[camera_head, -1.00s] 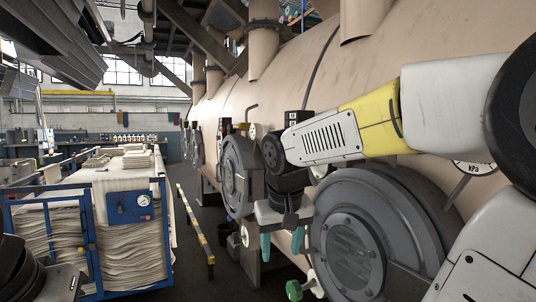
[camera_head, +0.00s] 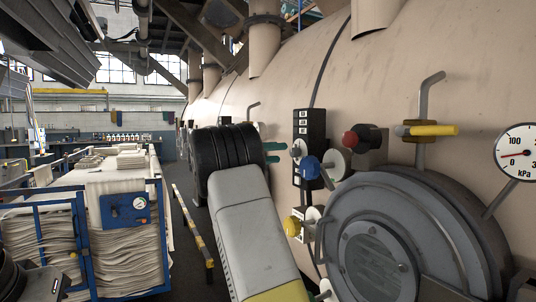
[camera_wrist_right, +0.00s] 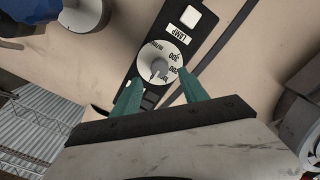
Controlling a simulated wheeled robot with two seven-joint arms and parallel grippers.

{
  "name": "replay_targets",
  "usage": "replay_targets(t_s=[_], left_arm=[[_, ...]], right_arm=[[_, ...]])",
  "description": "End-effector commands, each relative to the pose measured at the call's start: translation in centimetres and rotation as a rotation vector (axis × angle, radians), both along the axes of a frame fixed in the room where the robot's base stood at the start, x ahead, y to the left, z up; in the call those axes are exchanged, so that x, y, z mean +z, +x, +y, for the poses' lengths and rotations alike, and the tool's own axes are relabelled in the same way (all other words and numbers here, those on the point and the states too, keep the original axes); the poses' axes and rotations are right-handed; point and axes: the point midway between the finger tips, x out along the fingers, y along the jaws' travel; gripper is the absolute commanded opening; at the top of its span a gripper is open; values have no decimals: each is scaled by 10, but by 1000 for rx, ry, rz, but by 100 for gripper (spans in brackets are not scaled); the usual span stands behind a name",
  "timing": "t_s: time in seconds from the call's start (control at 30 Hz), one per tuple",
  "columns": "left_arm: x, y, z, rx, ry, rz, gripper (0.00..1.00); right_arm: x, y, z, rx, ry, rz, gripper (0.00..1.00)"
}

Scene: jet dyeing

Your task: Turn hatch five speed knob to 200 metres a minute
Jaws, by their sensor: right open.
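The speed knob (camera_wrist_right: 158,72) is a white round dial with dark numbers, on a black control strip (camera_wrist_right: 190,30) in the right wrist view. In the head view, its white dial (camera_head: 298,150) shows beside the black panel (camera_head: 309,125) above the round hatch (camera_head: 375,260). My right gripper (camera_wrist_right: 160,92) has its green fingers spread, one on each side of the dial's lower part in the wrist picture. I cannot tell whether they touch it.
A yellow valve handle (camera_head: 434,130) and a kPa gauge (camera_head: 517,152) are further right. A blue cloth trolley (camera_head: 85,235) stands at left.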

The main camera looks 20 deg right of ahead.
Motion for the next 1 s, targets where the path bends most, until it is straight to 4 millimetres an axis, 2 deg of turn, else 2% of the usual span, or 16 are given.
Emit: replay_targets(t_s=[0.1, 0.3, 0.43, 0.67, 0.73, 0.93, 0.97, 1.0], left_arm=[[0, 0, 0, 0, 0, 0, 0], [0, 0, 0, 0, 0, 0, 0], [0, 0, 0, 0, 0, 0, 0], [0, 0, 0, 0, 0, 0, 0], [0, 0, 0, 0, 0, 0, 0], [0, 0, 0, 0, 0, 0, 0], [0, 0, 0, 0, 0, 0, 0], [0, 0, 0, 0, 0, 0, 0]], right_arm=[[-1, 1, -23, -4, 2, 1, 52], [-1, 3, -48, -1, 3, 1, 52], [-1, 4, -55, 0, 4, 2, 52], [-1, 4, -56, 1, 4, 2, 52], [-1, 4, -56, 1, 4, 2, 44], [-1, 4, -56, 1, 5, 2, 4], [-1, 4, -56, 1, 5, 2, 0], [-1, 4, -56, 1, 5, 2, 0]])
